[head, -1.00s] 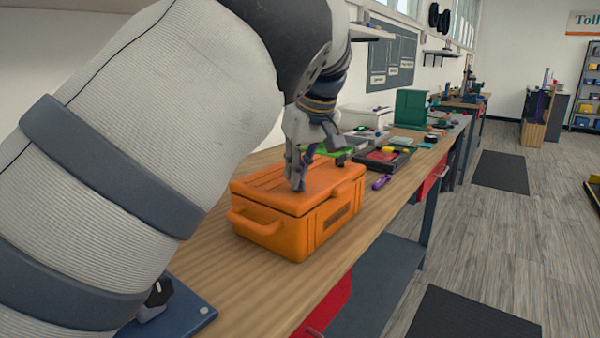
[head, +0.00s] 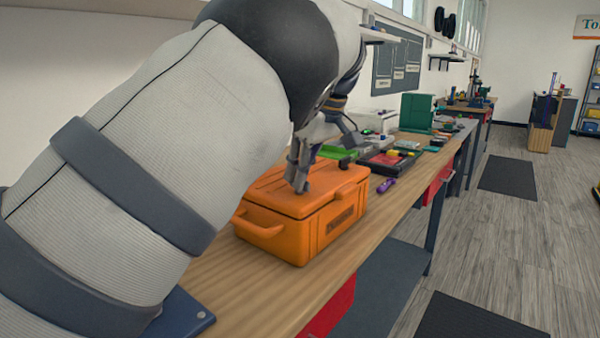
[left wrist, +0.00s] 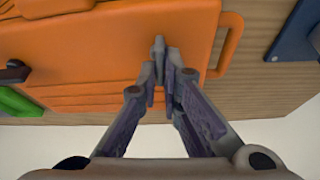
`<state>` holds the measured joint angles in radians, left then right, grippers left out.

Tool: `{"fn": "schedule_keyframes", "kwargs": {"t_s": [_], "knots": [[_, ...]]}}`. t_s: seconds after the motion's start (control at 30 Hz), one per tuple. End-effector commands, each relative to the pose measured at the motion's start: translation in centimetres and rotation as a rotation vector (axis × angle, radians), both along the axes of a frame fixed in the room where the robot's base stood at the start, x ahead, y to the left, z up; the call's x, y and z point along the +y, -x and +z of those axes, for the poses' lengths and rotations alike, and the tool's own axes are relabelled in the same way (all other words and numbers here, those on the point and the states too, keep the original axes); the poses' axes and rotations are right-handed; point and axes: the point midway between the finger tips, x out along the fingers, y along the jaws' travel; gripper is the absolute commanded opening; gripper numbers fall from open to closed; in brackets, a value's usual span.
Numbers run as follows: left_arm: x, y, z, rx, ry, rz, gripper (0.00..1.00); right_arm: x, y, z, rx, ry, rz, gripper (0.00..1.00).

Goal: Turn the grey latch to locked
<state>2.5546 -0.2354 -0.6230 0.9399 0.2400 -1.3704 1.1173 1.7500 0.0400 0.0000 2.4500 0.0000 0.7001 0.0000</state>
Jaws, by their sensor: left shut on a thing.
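An orange case (head: 330,225) with a side handle stands on the wooden bench. My left gripper (head: 300,187) points down onto its lid. In the left wrist view, my fingers (left wrist: 162,75) are closed around a small grey piece (left wrist: 158,46) at the lid, which looks like the grey latch. The fingers hide most of it, so I cannot tell its angle or whether it is locked. The orange lid (left wrist: 110,45) fills much of that view. My right gripper is not in view.
A blue plate (head: 182,316) lies on the bench before the case, partly behind my arm. Behind the case are a green item (head: 337,152), a dark tray (head: 385,163) and a purple tool (head: 386,185). Bare bench top (head: 235,285) lies in front.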

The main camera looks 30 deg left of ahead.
Motion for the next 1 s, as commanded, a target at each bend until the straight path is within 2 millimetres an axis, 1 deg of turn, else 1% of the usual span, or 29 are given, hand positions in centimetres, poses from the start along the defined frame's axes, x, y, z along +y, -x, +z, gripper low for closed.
{"fn": "schedule_keyframes", "kwargs": {"t_s": [0.1,0.13,0.2,0.47,0.53,0.8,0.9,1.0], "knots": [[0.0,0.0,-0.1,0.001,0.001,-0.001,0.0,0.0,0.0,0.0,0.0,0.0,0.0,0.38],[0.0,0.0,0.0,0.001,0.001,-0.001,0.13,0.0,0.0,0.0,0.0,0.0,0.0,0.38],[0.0,0.0,0.0,0.001,0.001,-0.001,0.27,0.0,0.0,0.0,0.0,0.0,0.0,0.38],[0.0,0.0,0.0,0.0,0.0,-0.001,0.27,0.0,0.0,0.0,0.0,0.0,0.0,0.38],[-0.2,0.0,0.5,-0.001,0.0,-0.001,0.27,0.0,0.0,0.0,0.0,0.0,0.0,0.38],[-2.2,0.3,5.5,-0.003,0.001,-0.003,0.27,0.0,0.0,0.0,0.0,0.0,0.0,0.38],[-2.7,0.4,6.5,-0.001,0.001,-0.003,0.27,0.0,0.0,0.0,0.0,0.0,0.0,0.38],[-2.8,0.5,6.9,0.0,0.001,-0.001,0.27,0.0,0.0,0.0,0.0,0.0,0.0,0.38]]}}
